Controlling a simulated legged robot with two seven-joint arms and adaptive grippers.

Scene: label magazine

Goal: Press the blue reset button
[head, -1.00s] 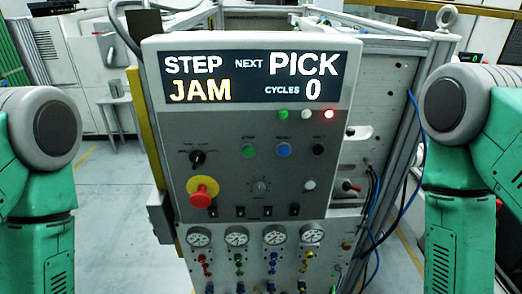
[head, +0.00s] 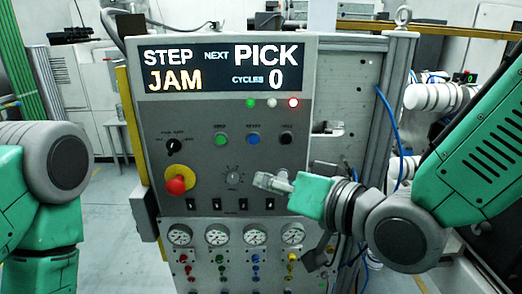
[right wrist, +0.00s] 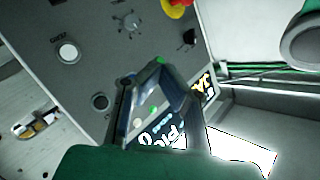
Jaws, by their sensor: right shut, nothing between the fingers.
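The blue reset button (head: 254,138) is on the grey control panel (head: 210,110) in the head view, between a green button (head: 221,139) and a black button (head: 287,138). My right gripper (head: 259,180) is shut and empty. In the head view it shows below the blue button, near the rotary dial, with its fingers pointing left. I cannot tell its distance from the panel. In the right wrist view the blue button is not clearly seen. My left gripper is out of view; only its arm shows at the left.
A red emergency knob (head: 176,184) on a yellow base sticks out left of the dial (head: 233,175). Gauges (head: 217,235) line the lower panel. Blue cables (head: 388,110) hang at the right.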

